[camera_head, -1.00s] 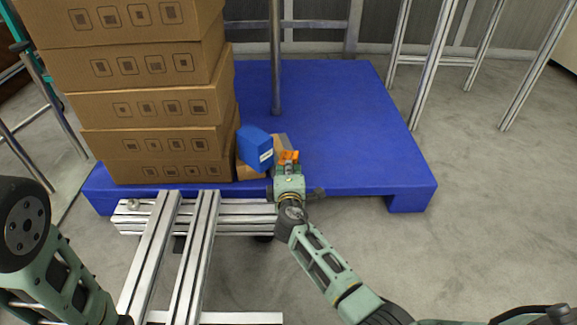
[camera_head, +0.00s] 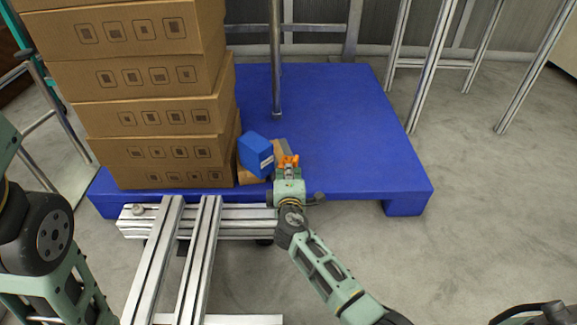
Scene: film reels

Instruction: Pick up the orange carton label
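My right gripper (camera_head: 289,167) is over the front edge of a blue platform (camera_head: 340,150), just right of a small brown carton (camera_head: 279,150). Small orange parts (camera_head: 288,160) show at its tip. They are too small to tell whether they are the orange carton label, my fingers, or both. I cannot make out whether the fingers are apart or closed on something. No other orange label shows. My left arm comes in at the left edge, but its gripper is out of view.
A blue box (camera_head: 256,153) with a white label sits tilted against the small carton. A tall stack of brown cartons (camera_head: 170,118) stands to its left. A metal post (camera_head: 276,70) rises behind. Aluminium rails (camera_head: 190,265) lie in front. The platform's right side is clear.

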